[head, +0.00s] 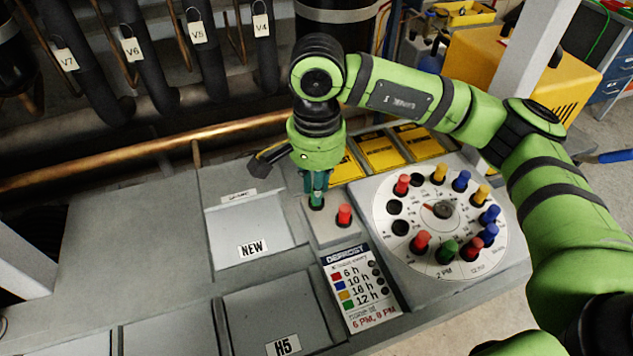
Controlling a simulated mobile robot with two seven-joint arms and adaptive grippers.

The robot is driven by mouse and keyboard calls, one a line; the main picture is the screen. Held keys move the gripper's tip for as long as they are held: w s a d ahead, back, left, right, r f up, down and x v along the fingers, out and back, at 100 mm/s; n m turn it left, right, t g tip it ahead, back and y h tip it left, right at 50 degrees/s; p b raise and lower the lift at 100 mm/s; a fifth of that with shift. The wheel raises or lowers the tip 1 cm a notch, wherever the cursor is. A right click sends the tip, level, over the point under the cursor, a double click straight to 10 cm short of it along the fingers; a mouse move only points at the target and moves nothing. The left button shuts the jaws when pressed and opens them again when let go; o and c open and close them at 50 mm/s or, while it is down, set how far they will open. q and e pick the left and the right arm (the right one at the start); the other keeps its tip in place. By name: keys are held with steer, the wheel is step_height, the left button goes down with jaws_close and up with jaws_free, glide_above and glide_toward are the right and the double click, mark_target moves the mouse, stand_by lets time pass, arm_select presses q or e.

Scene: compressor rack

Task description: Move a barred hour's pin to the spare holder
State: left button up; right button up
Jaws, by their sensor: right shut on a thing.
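My right gripper (317,187) points down over the small grey spare holder (334,237) and is shut on a green pin (316,203). The pin's lower end is at the holder's top; I cannot tell whether it is seated. A red pin (344,215) stands upright in the holder just right of it. The round white timer dial (408,255) at right carries red, yellow, blue and green pins around its rim, including a green pin (446,251) near "2 PM". Dark empty holes (398,218) show on its left side. My left gripper is not in view.
A defrost card (362,288) lists colours with hours and ends with "6 PM, 8 PM". Grey trays marked NEW (245,225) and H5 (275,310) lie left. Yellow labels (380,152) lie behind the holder. Tagged pipes (135,65) and a copper pipe (130,155) run behind.

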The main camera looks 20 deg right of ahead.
steer(key=shift+f+b, duration=0.15)
steer(key=shift+b, duration=0.15)
stand_by(0.6)
steer(key=o, duration=0.9)
step_height(320, 180, up, 12)
steer(key=shift+r, duration=0.1)
stand_by(0.3)
